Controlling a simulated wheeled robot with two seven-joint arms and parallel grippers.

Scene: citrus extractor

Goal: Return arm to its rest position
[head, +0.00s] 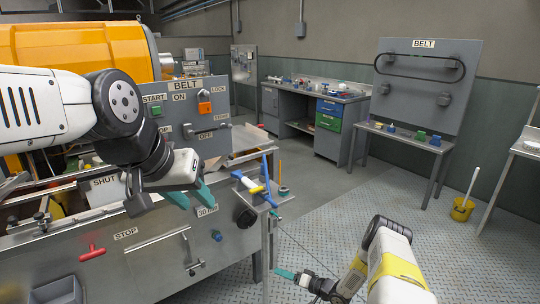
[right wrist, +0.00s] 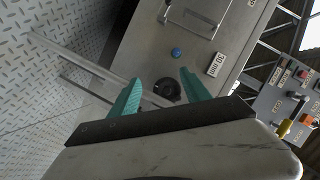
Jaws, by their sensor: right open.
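My left gripper (head: 190,196) hangs in front of the extractor's control panel (head: 190,112) in the head view. Its two teal fingers are apart with nothing seen between them. My right gripper (head: 288,274) is low in front of the machine, over the floor side; one teal finger shows clearly in the head view. In the right wrist view my right gripper (right wrist: 160,94) has both teal fingers spread and empty. A black knob (right wrist: 167,90) on the machine's front shows beyond the gap, apart from the fingers.
The steel machine front carries a red handle (head: 92,252), a blue button (head: 216,236) and the black knob (head: 246,217). A small side shelf (head: 276,200) holds blue and yellow tools.

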